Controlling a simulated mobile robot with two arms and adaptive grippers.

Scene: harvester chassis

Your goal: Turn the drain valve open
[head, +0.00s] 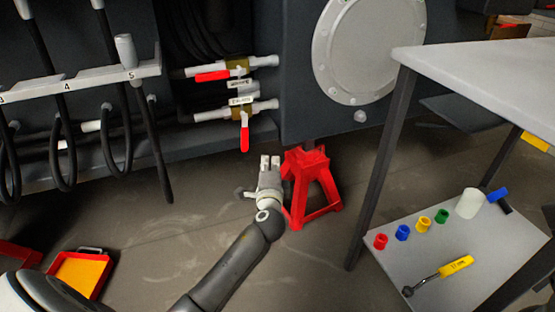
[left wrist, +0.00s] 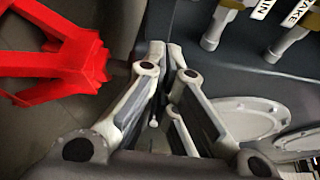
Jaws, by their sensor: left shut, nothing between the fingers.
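Two brass valves with red levers sit on white pipes on the dark chassis. The upper valve's red lever (head: 212,76) lies along its pipe. The lower valve's red lever (head: 244,137) hangs down, across its pipe. Small white labels (head: 241,100) between them are too small to read surely in the head view. The left wrist view shows cut-off labels ending in "IN" (left wrist: 263,8) and "AKE" (left wrist: 298,12). My left gripper (head: 270,160) is shut and empty, below and right of the lower lever, apart from it. My right gripper is not in view.
A red jack stand (head: 312,188) stands close right of my left gripper, and also shows in the left wrist view (left wrist: 55,65). A table (head: 480,62) with a lower shelf is at right. Hoses hang at left. A red-yellow tray (head: 80,273) lies on the floor.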

